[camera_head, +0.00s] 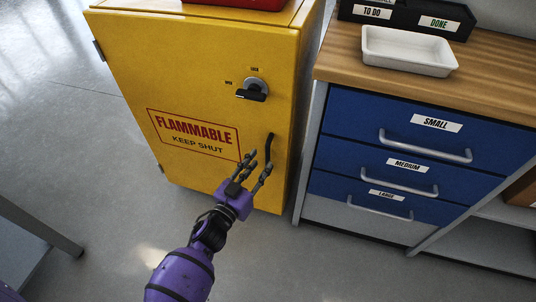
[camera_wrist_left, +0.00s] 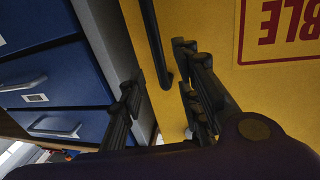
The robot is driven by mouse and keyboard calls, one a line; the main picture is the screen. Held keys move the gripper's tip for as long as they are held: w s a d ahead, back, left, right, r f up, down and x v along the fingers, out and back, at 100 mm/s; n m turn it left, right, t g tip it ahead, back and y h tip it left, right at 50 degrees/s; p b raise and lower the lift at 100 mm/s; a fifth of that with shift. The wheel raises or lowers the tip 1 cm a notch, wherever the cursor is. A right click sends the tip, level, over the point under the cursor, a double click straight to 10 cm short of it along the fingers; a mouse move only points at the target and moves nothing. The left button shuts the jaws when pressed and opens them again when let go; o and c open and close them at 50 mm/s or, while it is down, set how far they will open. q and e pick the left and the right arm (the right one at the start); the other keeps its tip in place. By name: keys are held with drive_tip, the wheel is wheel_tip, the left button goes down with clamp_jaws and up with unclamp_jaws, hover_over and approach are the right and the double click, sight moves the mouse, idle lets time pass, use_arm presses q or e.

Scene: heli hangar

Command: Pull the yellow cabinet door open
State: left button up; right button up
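The yellow cabinet (camera_head: 200,90) stands at the centre left of the head view. Its door appears shut and carries a red FLAMMABLE label (camera_head: 194,134). A black handle (camera_head: 269,149) is at the door's right edge, below a black knob lock (camera_head: 253,90). My left gripper (camera_head: 260,168) is open at the handle's lower part. In the left wrist view the handle (camera_wrist_left: 155,45) runs down between the two spread fingers (camera_wrist_left: 160,85), with gaps on both sides. My right gripper is in neither view.
A blue drawer unit (camera_head: 392,128) with silver handles stands right of the cabinet, across a narrow gap. A white tray (camera_head: 408,50) sits on its wooden top. Floor left of the cabinet is clear, except for a table leg (camera_head: 45,228).

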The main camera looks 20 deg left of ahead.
sight(267, 155)
use_arm(q)
drive_tip(key=x, duration=0.4)
drive_tip(key=shift+w+f+b, duration=0.1)
drive_tip(key=shift+w+b, duration=0.05)
drive_tip(key=shift+b, duration=0.25)
drive_tip(key=shift+w+d, duration=0.2)
drive_tip(key=shift+w, duration=0.55)
drive_tip(key=c, duration=0.7)
clamp_jaws()
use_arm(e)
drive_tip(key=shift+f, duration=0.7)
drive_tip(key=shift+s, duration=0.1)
